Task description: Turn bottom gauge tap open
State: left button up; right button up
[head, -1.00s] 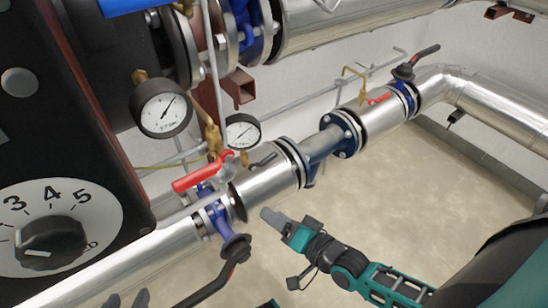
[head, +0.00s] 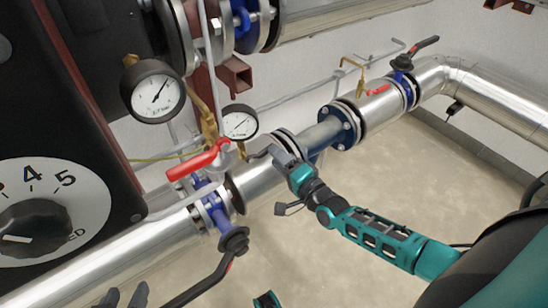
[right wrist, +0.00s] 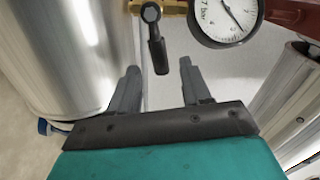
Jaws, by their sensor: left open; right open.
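The bottom gauge tap's small black lever (head: 260,153) sits by the lower round gauge (head: 239,122), just above the silver pipe. In the right wrist view the lever (right wrist: 157,45) hangs down from a brass fitting (right wrist: 176,5), with the gauge (right wrist: 224,16) at its right. My right gripper (head: 279,150) is right beside the lever. It is open, and its two fingers (right wrist: 159,70) stand either side of the lever's lower end in the picture; I cannot tell whether they touch it. My left gripper (head: 124,298) shows only dark fingertips at the bottom edge, open.
A red-handled valve (head: 198,160) and a black-handled valve (head: 232,242) stand left of the tap. An upper gauge (head: 153,92) and a dark dial panel (head: 60,130) are further left. The silver pipe (head: 262,182) runs close under my right gripper. Open floor (head: 400,170) lies to the right.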

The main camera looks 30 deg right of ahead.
jog(key=shift+w+a, duration=0.15)
jog(key=shift+w, duration=1.05)
jog(key=shift+c, duration=0.5)
grip_shut()
